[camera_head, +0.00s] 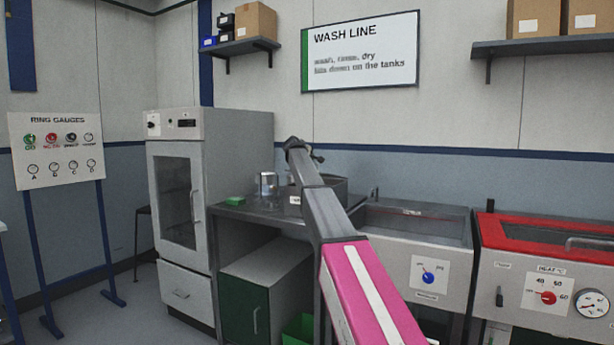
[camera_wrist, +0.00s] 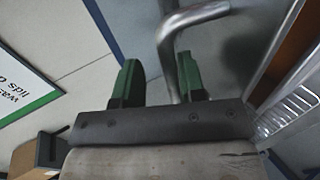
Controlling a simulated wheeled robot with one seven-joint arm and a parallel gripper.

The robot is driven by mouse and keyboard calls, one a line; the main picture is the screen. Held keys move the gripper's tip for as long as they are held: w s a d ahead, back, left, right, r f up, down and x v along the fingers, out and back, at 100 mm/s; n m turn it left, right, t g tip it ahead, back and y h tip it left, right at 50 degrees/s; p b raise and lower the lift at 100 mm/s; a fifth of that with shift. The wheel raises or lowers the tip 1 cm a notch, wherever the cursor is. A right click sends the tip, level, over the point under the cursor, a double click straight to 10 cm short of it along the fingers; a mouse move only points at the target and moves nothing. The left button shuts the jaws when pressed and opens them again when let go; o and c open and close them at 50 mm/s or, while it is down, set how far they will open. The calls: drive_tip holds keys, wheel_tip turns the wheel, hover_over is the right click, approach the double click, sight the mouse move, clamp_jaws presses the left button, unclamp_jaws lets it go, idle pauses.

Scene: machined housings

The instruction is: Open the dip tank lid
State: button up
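Two tanks stand at the right in the head view. The grey tank (camera_head: 418,228) has a blue knob. The red-topped tank (camera_head: 545,228) has a flat lid with a window, a tubular handle (camera_head: 590,243), a red heat knob and a dial. No readable label tells which is the dip tank. In the wrist view my gripper (camera_wrist: 158,82) has two green fingers standing apart. A bent metal bar (camera_wrist: 172,62) runs up between them, close to the right finger; I cannot tell whether they touch or what the bar belongs to. My gripper's tips are not clear in the head view.
A drying cabinet (camera_head: 182,205) with a glass door stands left. A bench (camera_head: 262,213) holds a metal cup (camera_head: 267,184) and a green block (camera_head: 235,201). The wash line sign (camera_head: 360,60) hangs above. A wire rack (camera_wrist: 290,108) shows at the wrist view's right.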

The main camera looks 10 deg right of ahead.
drive_tip(key=shift+s+a+f+t+h, duration=0.25)
drive_tip(key=shift+f+t, duration=0.1)
drive_tip(key=shift+f, duration=0.55)
drive_tip(key=shift+s+a+f+t+h, duration=0.1)
drive_tip(key=shift+s+f+t+h, duration=0.15)
drive_tip(key=shift+f, duration=0.7)
drive_tip(key=shift+s+a+f+t+h, duration=0.2)
drive_tip(key=shift+f+t+h, duration=0.15)
drive_tip(key=shift+f, duration=0.55)
drive_tip(key=shift+s+a, duration=0.1)
drive_tip(key=shift+s, duration=0.05)
drive_tip(key=v, duration=1.2)
drive_tip(key=shift+s+f, duration=0.15)
drive_tip(key=shift+f, duration=0.1)
drive_tip(key=shift+f, duration=0.1)
